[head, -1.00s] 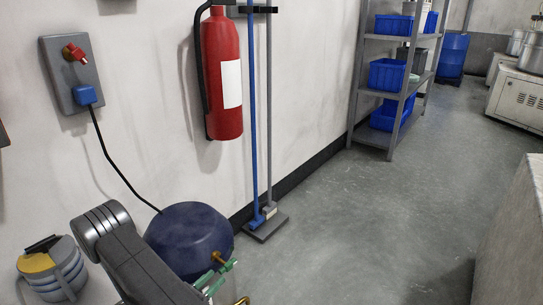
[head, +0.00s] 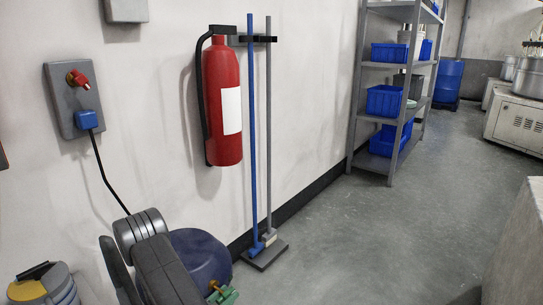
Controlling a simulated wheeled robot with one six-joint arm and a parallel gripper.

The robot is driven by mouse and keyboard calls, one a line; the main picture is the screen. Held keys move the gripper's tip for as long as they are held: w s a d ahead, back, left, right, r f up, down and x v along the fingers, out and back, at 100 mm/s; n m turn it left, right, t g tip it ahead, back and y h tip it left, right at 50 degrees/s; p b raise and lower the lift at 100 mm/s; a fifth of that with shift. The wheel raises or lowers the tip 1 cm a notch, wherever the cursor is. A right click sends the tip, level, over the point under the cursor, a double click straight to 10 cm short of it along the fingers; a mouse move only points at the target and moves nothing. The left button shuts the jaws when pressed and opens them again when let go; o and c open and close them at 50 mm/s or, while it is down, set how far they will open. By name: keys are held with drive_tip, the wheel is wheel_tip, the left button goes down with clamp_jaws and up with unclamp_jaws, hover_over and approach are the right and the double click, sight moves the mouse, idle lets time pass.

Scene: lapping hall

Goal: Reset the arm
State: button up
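My arm shows at the bottom left of the head view as dark grey links with a ribbed, rounded joint. It is in front of a dark blue rounded vessel (head: 203,257) and hides part of it. My gripper cannot be made out in this view, and no held object shows.
A grey wall plate (head: 76,100) carries a red knob and a blue plug with a black cable. A shelf (head: 390,150) with blue bins stands beyond. Grey floor (head: 370,225) is clear in the middle.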

drive_tip(key=r+p+v, duration=0.1)
drive_tip(key=p+v, duration=0.1)
drive_tip(key=v, duration=1.2)
drive_tip(key=x, duration=0.4)
drive_tip(key=b+x, duration=0.1)
drive_tip(key=x, duration=0.4)
drive_tip(key=f+b+x, duration=0.1)
drive_tip(key=x, duration=0.4)
drive_tip(key=shift+r+p, duration=0.3)
drive_tip(key=shift+p, duration=0.3)
drive_tip(key=shift+s+a+f+g+y, duration=0.1)
drive_tip(key=shift+a+g+y, duration=0.05)
drive_tip(key=shift+g+y, duration=0.15)
drive_tip(key=s+a+r+m+g+h+p, duration=0.1)
drive_tip(key=s+a+p, duration=0.1)
drive_tip(key=s+a, duration=0.5)
drive_tip(key=shift+s+a+r+m+g, duration=0.15)
drive_tip(key=shift+s+r+m+g, duration=0.2)
drive_tip(key=shift+s, duration=1.35)
drive_tip(key=shift+r, duration=0.1)
